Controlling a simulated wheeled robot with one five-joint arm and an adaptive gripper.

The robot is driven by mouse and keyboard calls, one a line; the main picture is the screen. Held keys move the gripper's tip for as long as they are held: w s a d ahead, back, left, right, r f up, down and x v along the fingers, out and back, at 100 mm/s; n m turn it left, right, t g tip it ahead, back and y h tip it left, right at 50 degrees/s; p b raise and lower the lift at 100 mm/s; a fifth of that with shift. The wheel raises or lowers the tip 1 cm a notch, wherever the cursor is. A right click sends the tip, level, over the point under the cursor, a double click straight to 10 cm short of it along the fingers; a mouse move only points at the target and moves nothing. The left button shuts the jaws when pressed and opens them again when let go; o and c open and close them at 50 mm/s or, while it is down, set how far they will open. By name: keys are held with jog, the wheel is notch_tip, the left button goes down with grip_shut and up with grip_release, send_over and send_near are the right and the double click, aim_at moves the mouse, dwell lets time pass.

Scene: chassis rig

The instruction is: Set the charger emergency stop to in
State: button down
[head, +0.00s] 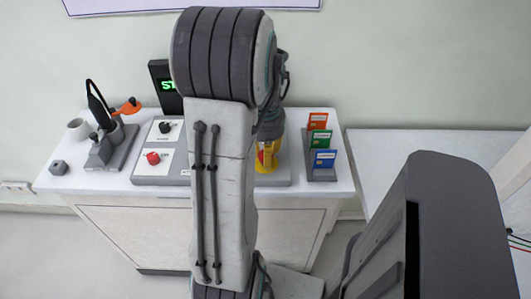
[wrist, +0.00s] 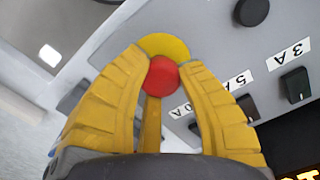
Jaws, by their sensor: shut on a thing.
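The emergency stop is a round red button (wrist: 161,76) on a yellow disc (wrist: 165,45), set on a grey panel in the wrist view. My gripper (wrist: 160,65) has its yellow fingers closed on the red button, one on each side. I cannot tell whether the button is in or out. In the head view my gripper (head: 267,156) reaches down to the right part of the grey console (head: 160,180). My arm hides the middle of that console there.
Black switches (wrist: 294,84) labelled 3A, 5A and 10A sit close to the right finger. A red knob (head: 152,157) and a black knob (head: 165,127) are on the console's left. A card rack (head: 321,170) stands right of my gripper.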

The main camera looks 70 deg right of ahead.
jog(key=shift+f, duration=0.15)
jog(key=shift+f+b, duration=0.6)
jog(key=shift+a, duration=0.1)
jog(key=c, duration=0.7)
grip_release()
jog(key=shift+c, duration=0.2)
jog(key=shift+r, duration=0.1)
notch_tip(320, 180, up, 12)
